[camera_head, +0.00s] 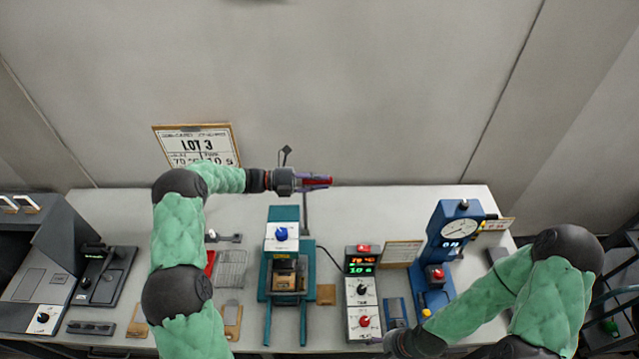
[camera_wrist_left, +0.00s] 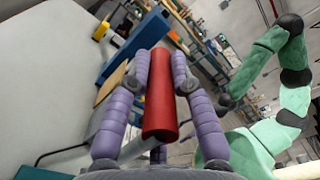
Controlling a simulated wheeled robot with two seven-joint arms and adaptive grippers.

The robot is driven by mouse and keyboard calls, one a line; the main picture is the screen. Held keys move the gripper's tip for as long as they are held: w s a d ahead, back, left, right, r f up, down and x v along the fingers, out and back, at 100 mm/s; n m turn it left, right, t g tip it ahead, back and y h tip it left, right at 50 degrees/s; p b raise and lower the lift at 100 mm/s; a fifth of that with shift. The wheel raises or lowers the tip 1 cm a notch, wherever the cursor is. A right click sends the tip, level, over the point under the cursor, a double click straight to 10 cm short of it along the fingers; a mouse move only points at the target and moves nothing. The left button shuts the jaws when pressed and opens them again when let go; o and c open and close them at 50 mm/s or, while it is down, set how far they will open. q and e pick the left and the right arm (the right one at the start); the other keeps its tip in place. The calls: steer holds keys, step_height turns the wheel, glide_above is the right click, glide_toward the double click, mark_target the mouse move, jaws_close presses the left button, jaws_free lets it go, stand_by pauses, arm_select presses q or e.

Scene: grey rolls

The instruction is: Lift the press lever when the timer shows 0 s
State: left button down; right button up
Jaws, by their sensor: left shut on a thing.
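The teal press (camera_head: 283,213) stands mid-table with a blue knob on top and a small brown block in its opening. A dark lever arm (camera_head: 306,213) rises at its right side to a red handle (camera_head: 320,181). My left gripper (camera_head: 314,184) is shut on this red handle, above the press's back. In the left wrist view the red handle (camera_wrist_left: 160,105) lies between the purple fingers. The control box's display (camera_head: 361,264) reads 70 °C in red and, seemingly, 10 s in green. My right gripper (camera_head: 386,340) is low near the table's front; its fingers are unclear.
A blue dial gauge machine (camera_head: 440,240) stands right of the control box. A LOT 3 sign (camera_head: 197,146) stands behind the table. A wire rack (camera_head: 231,268) and a black device (camera_head: 105,275) are to the left. Bare table lies behind the control box.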

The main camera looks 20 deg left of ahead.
arm_select(q)
steer(key=c, duration=1.4)
jaws_free()
steer(key=o, duration=0.3)
steer(key=shift+w+f, duration=0.1)
steer(key=shift+a, duration=0.1)
steer(key=shift+a, duration=0.25)
steer(key=v, duration=1.1)
steer(key=shift+a, duration=0.2)
